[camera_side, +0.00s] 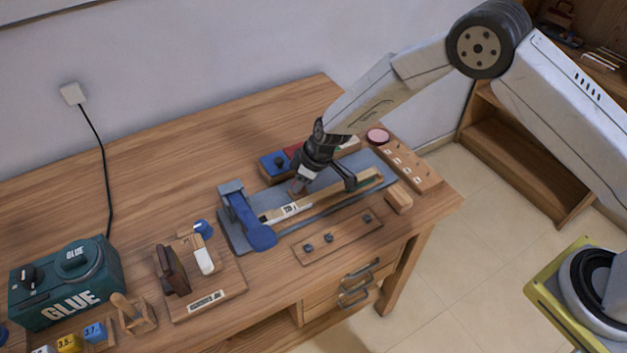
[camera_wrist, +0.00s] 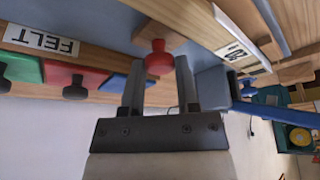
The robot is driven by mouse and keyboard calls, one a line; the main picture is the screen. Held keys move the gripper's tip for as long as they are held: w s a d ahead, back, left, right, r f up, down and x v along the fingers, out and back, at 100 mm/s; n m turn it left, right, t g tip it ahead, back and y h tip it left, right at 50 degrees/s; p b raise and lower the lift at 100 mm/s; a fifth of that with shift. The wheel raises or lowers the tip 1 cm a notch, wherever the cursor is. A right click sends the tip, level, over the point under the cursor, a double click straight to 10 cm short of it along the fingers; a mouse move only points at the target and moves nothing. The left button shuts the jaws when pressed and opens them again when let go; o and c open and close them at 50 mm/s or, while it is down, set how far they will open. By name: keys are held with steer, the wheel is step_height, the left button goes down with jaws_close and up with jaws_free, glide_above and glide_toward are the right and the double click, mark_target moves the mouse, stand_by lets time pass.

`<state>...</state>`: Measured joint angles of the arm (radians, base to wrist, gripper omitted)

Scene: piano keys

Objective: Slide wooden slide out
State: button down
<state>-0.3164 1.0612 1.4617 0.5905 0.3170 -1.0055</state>
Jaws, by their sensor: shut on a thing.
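The jig has a grey base (camera_side: 232,236) with a blue clamp-like part (camera_side: 246,220) at its left end. A long wooden bar (camera_side: 328,194) with a white label lies along it; the labelled bar also shows in the wrist view (camera_wrist: 228,28). A red knob (camera_wrist: 159,58) stands on a short wooden piece (camera_wrist: 152,31) beside the bar, which looks like the wooden slide. My gripper (camera_side: 325,186) is low over the jig. In the wrist view its fingers (camera_wrist: 160,66) are on either side of the red knob, shut on it. In the side view the knob is hidden.
Felt blocks with knobs, one blue (camera_side: 274,163), stand behind the jig. A wooden strip with pegs (camera_side: 337,238) lies in front, and a small wooden block (camera_side: 398,199) to the right. A green glue box (camera_side: 68,283) stands far left. The back left of the table is clear.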

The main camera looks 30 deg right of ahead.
steer(key=shift+w+d, duration=0.1)
steer(key=shift+d, duration=1.95)
steer(key=shift+c, duration=1.7)
jaws_free()
steer(key=shift+r, duration=0.15)
steer(key=shift+r, duration=0.15)
steer(key=v, duration=0.7)
steer(key=shift+d+r, duration=0.1)
